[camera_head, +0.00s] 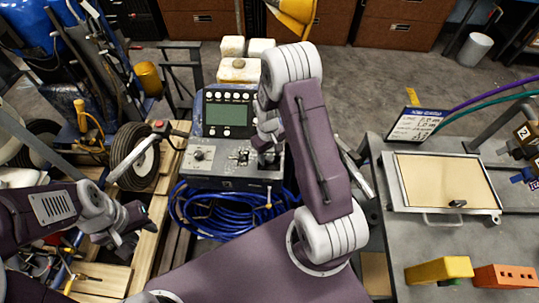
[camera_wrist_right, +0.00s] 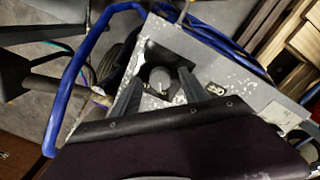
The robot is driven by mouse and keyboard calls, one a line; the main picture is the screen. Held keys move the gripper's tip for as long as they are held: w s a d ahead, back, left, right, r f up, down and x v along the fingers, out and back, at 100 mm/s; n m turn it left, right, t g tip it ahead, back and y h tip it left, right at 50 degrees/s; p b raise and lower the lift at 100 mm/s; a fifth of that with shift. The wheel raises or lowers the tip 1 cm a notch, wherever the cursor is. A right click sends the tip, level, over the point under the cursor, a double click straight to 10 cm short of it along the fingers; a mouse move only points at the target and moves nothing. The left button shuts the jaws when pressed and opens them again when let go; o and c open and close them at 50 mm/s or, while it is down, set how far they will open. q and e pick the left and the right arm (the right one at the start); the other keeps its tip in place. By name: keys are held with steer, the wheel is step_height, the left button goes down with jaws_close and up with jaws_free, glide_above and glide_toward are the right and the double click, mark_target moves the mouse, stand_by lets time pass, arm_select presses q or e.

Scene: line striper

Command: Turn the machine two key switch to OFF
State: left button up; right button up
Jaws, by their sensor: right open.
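A grey control box with a screen (camera_head: 228,113) and a lower switch panel (camera_head: 200,172) stands at the centre left of the head view. The panel has a round dial (camera_head: 199,155) at left and small switch parts (camera_head: 241,157) near its middle; I cannot tell which is the machine two key switch. My right gripper (camera_head: 268,157) is over the panel's right end, partly hidden by its own arm. In the right wrist view its fingers (camera_wrist_right: 160,77) are open, with a grey round knob (camera_wrist_right: 160,79) showing between them; contact is unclear. My left gripper (camera_head: 136,215) is left of the box, jaws unclear.
Coiled blue hose (camera_head: 225,212) lies below the panel. A black wheel (camera_head: 131,157) and a handle bar stand at left. At right, a grey table (camera_head: 405,235) holds a framed board (camera_head: 396,190), a yellow block (camera_head: 438,270) and an orange block (camera_head: 505,276).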

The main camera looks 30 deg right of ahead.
mark_target(269, 158)
step_height(269, 158, up, 9)
steer(key=shift+a+f, duration=0.15)
stand_by(0.4)
